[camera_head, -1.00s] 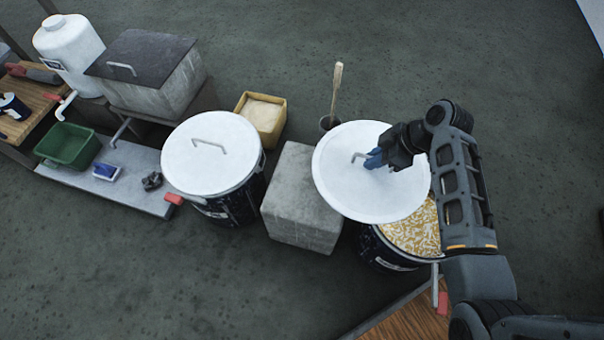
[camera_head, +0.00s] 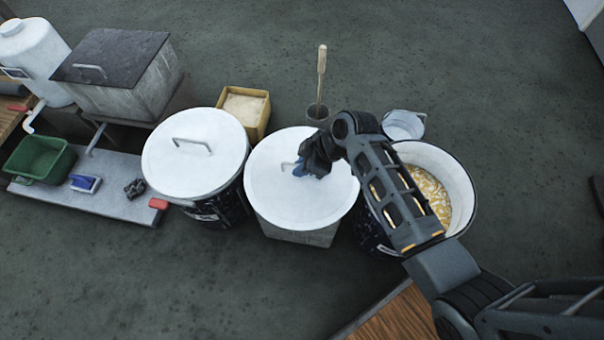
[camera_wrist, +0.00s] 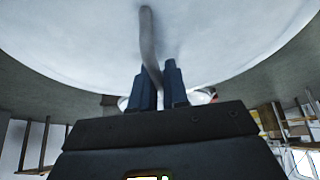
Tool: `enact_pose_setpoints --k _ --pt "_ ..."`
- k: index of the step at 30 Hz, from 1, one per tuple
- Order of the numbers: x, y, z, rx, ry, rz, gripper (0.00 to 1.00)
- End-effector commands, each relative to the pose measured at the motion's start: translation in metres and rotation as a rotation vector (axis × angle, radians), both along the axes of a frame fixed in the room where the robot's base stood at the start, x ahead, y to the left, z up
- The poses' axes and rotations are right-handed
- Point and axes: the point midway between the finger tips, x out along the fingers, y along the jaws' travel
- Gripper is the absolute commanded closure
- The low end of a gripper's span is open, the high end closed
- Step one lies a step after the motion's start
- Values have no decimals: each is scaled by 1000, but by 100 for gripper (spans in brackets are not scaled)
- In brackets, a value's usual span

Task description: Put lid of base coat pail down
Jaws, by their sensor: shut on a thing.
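The white round lid (camera_head: 300,203) is over the grey block (camera_head: 310,236) in the head view and hides most of its top. I cannot tell whether the lid touches the block. My gripper (camera_head: 299,168) is shut on the lid's handle, which also shows between the fingers in the wrist view (camera_wrist: 150,45). The lid (camera_wrist: 230,40) fills the upper wrist view. The open pail (camera_head: 462,190) stands to the right with yellowish-white flaky contents, partly hidden by my arm.
A second pail with a white lid (camera_head: 190,172) stands close left of the held lid. Behind are a yellow box (camera_head: 262,122) and a dark pot (camera_head: 317,113) with an upright wooden handle. A clear container (camera_head: 403,124) stands behind the open pail. A wooden surface (camera_head: 395,318) is at the front.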

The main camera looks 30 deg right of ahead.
Motion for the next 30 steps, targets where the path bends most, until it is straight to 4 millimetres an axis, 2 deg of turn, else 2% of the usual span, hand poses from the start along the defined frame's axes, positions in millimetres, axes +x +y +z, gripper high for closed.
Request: enact_pose_setpoints --k 10,21,22,30 --pt "0 1 -40 0 0 -1 100" --pt "0 0 -42 -1 -1 0 100" --pt "0 0 -43 -1 1 0 85" --pt "0 0 -42 -1 1 0 60"
